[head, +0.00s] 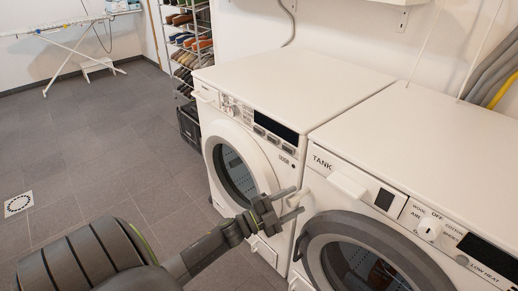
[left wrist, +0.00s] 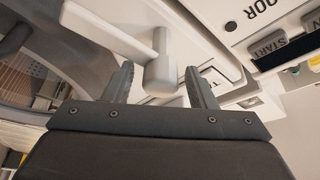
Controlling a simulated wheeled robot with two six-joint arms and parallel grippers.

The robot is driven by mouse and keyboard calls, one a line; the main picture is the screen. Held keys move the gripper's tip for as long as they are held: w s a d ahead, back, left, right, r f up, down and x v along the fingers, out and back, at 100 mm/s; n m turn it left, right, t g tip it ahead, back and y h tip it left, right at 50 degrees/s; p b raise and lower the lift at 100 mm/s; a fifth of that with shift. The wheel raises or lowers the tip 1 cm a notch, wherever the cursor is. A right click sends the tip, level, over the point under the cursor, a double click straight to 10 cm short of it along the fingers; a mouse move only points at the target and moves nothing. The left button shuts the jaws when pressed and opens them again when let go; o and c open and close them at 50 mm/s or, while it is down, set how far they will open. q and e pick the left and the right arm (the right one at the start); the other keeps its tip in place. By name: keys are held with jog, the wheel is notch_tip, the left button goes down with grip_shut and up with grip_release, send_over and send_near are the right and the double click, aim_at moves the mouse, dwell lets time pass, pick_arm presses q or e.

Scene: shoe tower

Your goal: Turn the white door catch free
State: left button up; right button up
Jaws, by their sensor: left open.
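The white door catch (head: 308,202) sits at the left edge of the right machine's door, partly hidden behind my gripper in the head view. In the left wrist view the catch (left wrist: 160,72) shows as a white stub with a rounded end and a flat bar running to the upper left. My left gripper (head: 298,201) is open at the catch. In the left wrist view its two fingers (left wrist: 160,86) stand on either side of the stub's end, with gaps visible at both sides. I cannot tell whether the end lies fully between the fingers. My right gripper is not in view.
The right machine's round grey door (head: 322,225) is beside the gripper. The left machine (head: 245,100) stands close by, with a narrow gap between them. A control knob (head: 430,229) is on the right machine's panel.

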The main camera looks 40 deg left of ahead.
pick_arm(q)
jog(key=v, duration=1.5)
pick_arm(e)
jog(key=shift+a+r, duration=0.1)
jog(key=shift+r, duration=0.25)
